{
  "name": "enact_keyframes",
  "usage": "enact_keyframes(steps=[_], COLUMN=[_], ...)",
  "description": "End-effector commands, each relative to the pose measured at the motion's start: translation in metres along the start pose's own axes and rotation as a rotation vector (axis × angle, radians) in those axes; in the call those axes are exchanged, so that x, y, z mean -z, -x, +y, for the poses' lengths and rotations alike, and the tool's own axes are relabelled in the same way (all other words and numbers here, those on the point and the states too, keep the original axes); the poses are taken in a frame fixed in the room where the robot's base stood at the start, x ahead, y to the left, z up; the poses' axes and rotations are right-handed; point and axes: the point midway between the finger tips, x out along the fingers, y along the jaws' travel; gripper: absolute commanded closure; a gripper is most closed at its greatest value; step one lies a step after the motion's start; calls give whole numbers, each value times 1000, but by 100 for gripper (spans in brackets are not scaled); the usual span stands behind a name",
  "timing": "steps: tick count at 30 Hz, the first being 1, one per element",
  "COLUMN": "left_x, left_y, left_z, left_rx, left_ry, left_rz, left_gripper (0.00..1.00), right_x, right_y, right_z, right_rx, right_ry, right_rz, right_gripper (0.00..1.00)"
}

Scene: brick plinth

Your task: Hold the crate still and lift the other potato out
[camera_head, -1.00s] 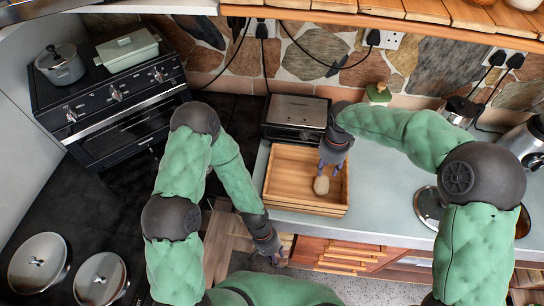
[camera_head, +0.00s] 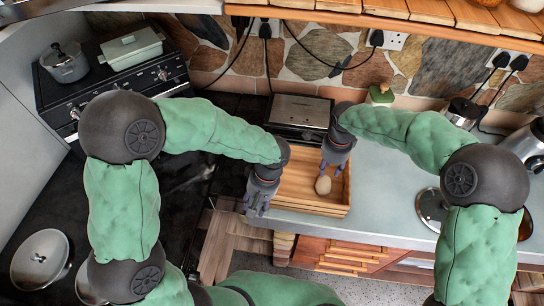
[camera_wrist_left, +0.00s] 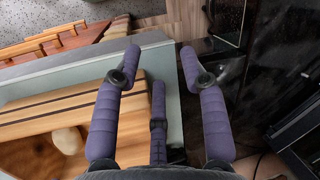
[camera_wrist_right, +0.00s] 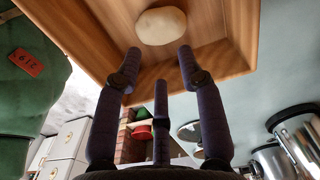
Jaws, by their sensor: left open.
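The wooden crate (camera_head: 312,208) stands on the counter, and one pale potato (camera_head: 323,185) lies inside it. My right gripper (camera_head: 328,165) reaches down over the crate from the back. In the right wrist view its fingers (camera_wrist_right: 159,55) are spread and empty, with the potato (camera_wrist_right: 162,25) just past the tips. My left gripper (camera_head: 254,211) is by the crate's left side at the counter edge. In the left wrist view its fingers (camera_wrist_left: 160,52) are open and empty. The crate wall (camera_wrist_left: 60,104) is left of them there, with the potato (camera_wrist_left: 68,140) behind it. I cannot tell whether they touch it.
A toaster oven (camera_head: 299,115) stands behind the crate. A glass lid (camera_head: 430,208) lies on the counter to the right, near metal jars (camera_head: 524,145). The stove (camera_head: 100,85) with pots is at the left. The counter (camera_head: 390,205) right of the crate is clear.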

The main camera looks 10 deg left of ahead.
Motion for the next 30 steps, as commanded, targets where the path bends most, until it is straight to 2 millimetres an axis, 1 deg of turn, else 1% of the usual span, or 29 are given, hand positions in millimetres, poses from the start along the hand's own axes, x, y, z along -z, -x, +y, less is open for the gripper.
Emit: enact_keyframes(steps=[1,3,5,9,15,18,23,26,30], left_x=[14,33,46,74,110,121,128,130,130], left_y=[15,32,41,47,56,60,59,52,34], left_z=[0,1,5,25,48,54,59,61,66], left_rx=[-15,-33,-50,-113,-192,-215,-230,-231,-231], left_ry=[18,22,4,-110,-256,-302,-337,-341,-341], left_rz=[29,58,70,76,108,122,131,132,130], left_gripper=[57,57,57,57,57,57,57,57,57], right_x=[0,0,0,0,0,0,0,0,0], right_y=[0,0,0,0,0,0,0,0,0], right_z=[0,0,0,0,0,0,0,0,0], right_rx=[0,0,0,0,0,0,0,0,0], right_ry=[0,0,0,0,0,0,0,0,0], right_rz=[0,0,0,0,0,0,0,0,0], right_gripper=[61,61,61,61,61,61,61,61,61])
